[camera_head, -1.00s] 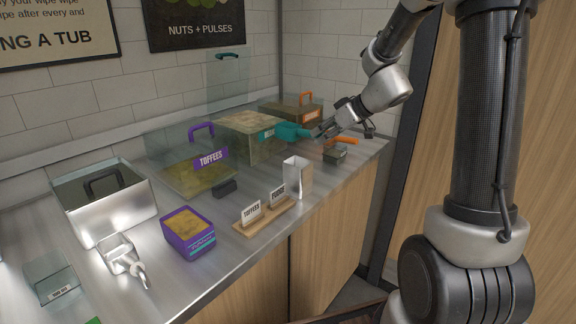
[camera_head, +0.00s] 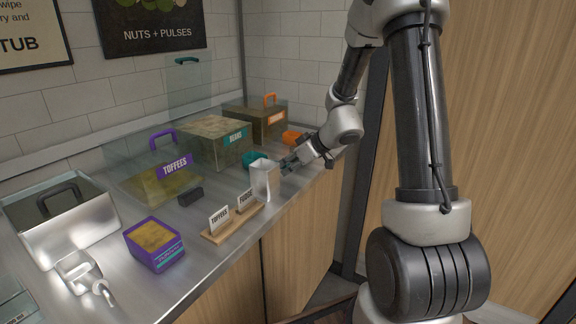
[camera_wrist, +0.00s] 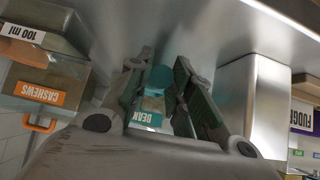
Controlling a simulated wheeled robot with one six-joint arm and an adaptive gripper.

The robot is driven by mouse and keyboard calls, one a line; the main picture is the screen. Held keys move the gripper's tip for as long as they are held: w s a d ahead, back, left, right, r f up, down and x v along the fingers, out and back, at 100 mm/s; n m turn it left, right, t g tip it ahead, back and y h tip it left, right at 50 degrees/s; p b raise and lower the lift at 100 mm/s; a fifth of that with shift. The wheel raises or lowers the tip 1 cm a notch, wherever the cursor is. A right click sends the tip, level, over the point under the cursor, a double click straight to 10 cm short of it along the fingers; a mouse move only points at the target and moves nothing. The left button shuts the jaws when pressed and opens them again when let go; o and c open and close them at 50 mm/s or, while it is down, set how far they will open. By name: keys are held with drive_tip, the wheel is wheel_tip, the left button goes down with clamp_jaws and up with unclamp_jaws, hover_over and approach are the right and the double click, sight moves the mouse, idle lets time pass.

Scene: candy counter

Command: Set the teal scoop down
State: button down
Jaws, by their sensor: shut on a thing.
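The teal scoop (camera_head: 252,158) is in my gripper (camera_head: 285,164), low near the counter (camera_head: 190,225), behind and left of the white upright carton. Its lower part is hidden by the carton, so I cannot tell whether it touches the counter. In the wrist view my gripper (camera_wrist: 160,80) has its fingers closed on the teal scoop (camera_wrist: 151,85), which shows between them. The carton (camera_wrist: 253,105) stands close beside the fingers there.
The beans bin (camera_head: 213,145) stands behind the scoop, the toffees bin (camera_head: 150,180) to its left. An orange scoop (camera_head: 292,137) is behind my gripper. The carton (camera_head: 265,180) and sign stand (camera_head: 233,223) are in front. A tub labelled 100 ml (camera_wrist: 40,35) is near.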

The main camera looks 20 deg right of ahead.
drive_tip(key=shift+f, duration=0.1)
drive_tip(key=c, duration=1.3)
unclamp_jaws()
drive_tip(key=shift+s+d+r, duration=0.1)
drive_tip(key=shift+s+r, duration=0.05)
drive_tip(key=shift+r, duration=0.2)
drive_tip(key=v, duration=1.1)
drive_tip(key=s+a+r+m+g+h, duration=0.1)
drive_tip(key=s+a+r+g, duration=0.15)
drive_tip(key=s, duration=0.45)
drive_tip(key=s+a+r+m+g, duration=0.1)
drive_tip(key=s+a+r, duration=0.15)
drive_tip(key=s, duration=0.45)
drive_tip(key=s+d+r+m+h, duration=0.1)
drive_tip(key=s, duration=0.3)
drive_tip(key=s+d+r+m+h, duration=0.1)
drive_tip(key=s+d+m+h, duration=0.1)
drive_tip(key=s, duration=0.1)
drive_tip(key=s+d+r+m+h, duration=0.1)
drive_tip(key=s+d+r+m, duration=0.1)
drive_tip(key=s, duration=0.2)
drive_tip(key=shift+s+d+h, duration=0.25)
drive_tip(key=shift+s+h, duration=0.05)
